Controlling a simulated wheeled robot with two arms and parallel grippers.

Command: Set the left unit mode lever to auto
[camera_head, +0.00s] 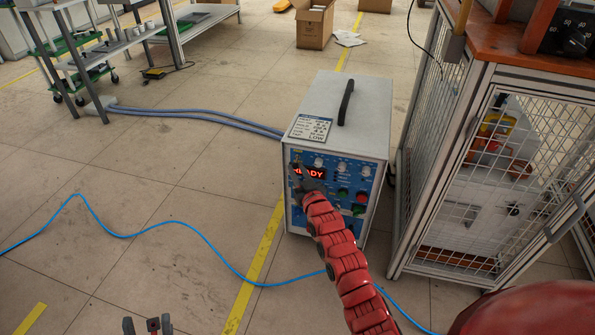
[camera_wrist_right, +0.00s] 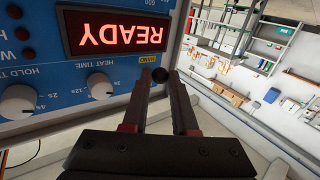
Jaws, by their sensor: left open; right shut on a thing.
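The heater unit (camera_head: 352,110) is a grey box with a black top handle and a blue front panel. Its red display (camera_head: 310,171) reads READY. My right gripper (camera_head: 297,168) is at the panel's upper left, beside the display. In the right wrist view, which shows the panel upside down, my right gripper (camera_wrist_right: 161,80) is shut on the small dark mode lever (camera_wrist_right: 160,74), mostly hidden between the fingertips. A yellow HAND label (camera_wrist_right: 149,58) is just beside it. No auto label can be made out. My left gripper (camera_head: 147,326) is open and empty at the bottom edge, far from the unit.
A mesh-sided cabinet (camera_head: 460,170) stands close to the unit's right. Grey hoses (camera_head: 200,115) run from the unit to a rack at the back left. A blue cable (camera_head: 200,255) lies on the floor. Floor left of the unit is otherwise open.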

